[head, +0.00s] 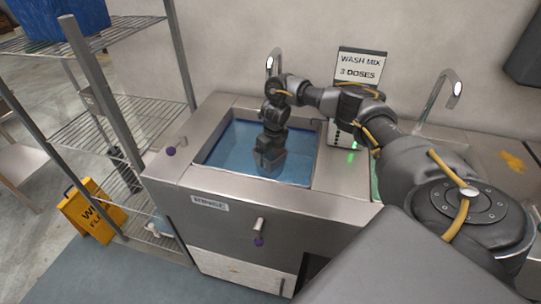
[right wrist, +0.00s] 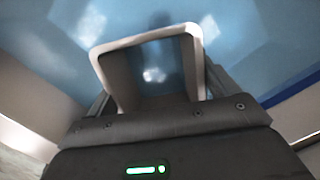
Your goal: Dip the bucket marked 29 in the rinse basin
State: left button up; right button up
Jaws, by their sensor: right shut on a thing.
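The rinse basin (head: 225,150), labelled "RINSE" on its front, is a steel sink holding blue water. My right arm reaches over it from the right. My right gripper (head: 268,158) points down inside the basin, low at the water. In the right wrist view, a pale-rimmed thing, seemingly the bucket (right wrist: 148,36), sits between the fingers of my right gripper (right wrist: 155,95), with blue water around it. The gripper is shut on it. No number shows on it, and the head view hardly shows it. How deep it sits is unclear. My left gripper is out of view.
A "WASH MIX 3 DOSES" sign (head: 360,66) stands behind the basin. A tap (head: 273,62) rises at the back and another tap (head: 440,95) to the right. A wire shelf (head: 110,130) is close on the left. A yellow floor sign (head: 92,212) stands by it.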

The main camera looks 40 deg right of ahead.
notch_tip(320, 180, up, 18)
jog(key=p, duration=1.3)
jog(key=shift+f, duration=0.2)
